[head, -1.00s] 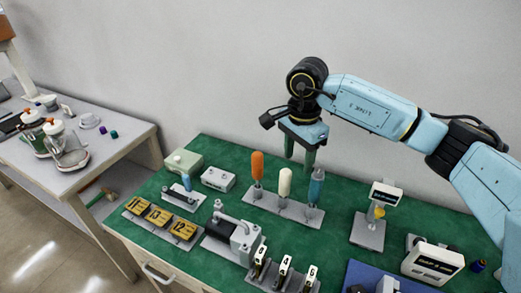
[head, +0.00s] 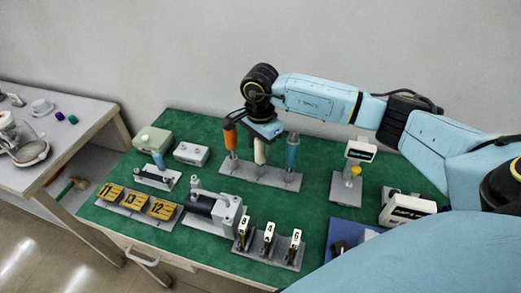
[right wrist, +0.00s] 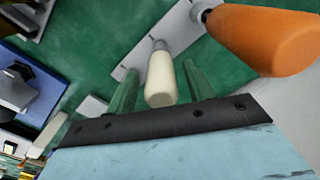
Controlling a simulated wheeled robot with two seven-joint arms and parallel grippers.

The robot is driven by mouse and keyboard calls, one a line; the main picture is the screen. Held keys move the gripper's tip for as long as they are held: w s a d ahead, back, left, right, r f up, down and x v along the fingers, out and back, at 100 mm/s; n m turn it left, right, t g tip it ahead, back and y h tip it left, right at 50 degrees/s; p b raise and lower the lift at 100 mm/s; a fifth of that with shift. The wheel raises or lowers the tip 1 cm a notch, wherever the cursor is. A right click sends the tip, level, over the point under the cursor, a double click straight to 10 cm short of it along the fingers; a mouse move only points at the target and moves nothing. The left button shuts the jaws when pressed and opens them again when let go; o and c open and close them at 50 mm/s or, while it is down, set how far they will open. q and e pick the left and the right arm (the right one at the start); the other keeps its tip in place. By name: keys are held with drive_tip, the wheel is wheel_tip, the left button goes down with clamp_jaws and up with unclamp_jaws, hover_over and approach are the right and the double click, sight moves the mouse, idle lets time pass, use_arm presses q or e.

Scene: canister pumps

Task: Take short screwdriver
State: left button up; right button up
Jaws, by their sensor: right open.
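Three screwdrivers with orange (head: 230,137), white (head: 260,151) and blue (head: 291,152) handles stand upright in a grey rack (head: 285,181) on the green mat. I cannot tell from the labels which is the short one; none is marked. My right gripper (head: 260,143) is open at the white handle and partly hides its top. In the right wrist view the white handle (right wrist: 160,80) appears between the two green fingers (right wrist: 160,90), with a gap on each side. The orange handle (right wrist: 262,38) is close to the right finger there. My left gripper is not in view.
A display stand (head: 357,160) is to the right.

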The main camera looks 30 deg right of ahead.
wheel_tip(320, 180, down, 2)
drive_tip(key=shift+f, duration=0.1)
drive_tip(key=c, duration=1.1)
